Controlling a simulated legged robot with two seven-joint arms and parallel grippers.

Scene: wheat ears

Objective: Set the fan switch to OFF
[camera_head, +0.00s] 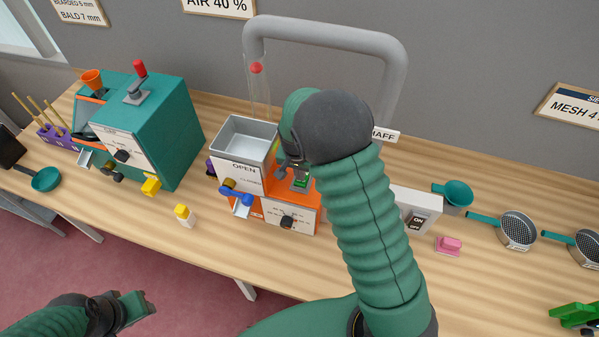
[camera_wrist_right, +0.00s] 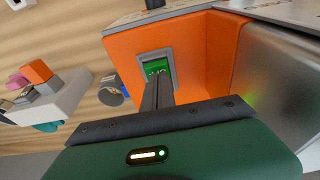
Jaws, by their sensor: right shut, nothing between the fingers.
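An orange machine (camera_head: 283,205) stands mid-table with a silver hopper marked OPEN and CLOSED. A small green rocker switch in a grey frame (camera_head: 301,180) sits on it. In the right wrist view the green switch (camera_wrist_right: 157,70) shows on the orange face, partly behind my fingers. My right gripper (camera_wrist_right: 158,88) is shut and empty, its tips in front of the switch; I cannot tell whether they touch. In the head view my right arm hides part of the machine. My left gripper (camera_head: 140,305) is at the lower left, away from the table; its jaws are unclear.
A white box with ON and OFF labels (camera_head: 424,204) stands right of my right arm, near a pink block (camera_head: 449,245). A grey pipe (camera_head: 330,32) arches behind. A teal machine (camera_head: 165,125) is left; sieves (camera_head: 517,229) are right. A small yellow-capped bottle (camera_head: 184,216) stands in front.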

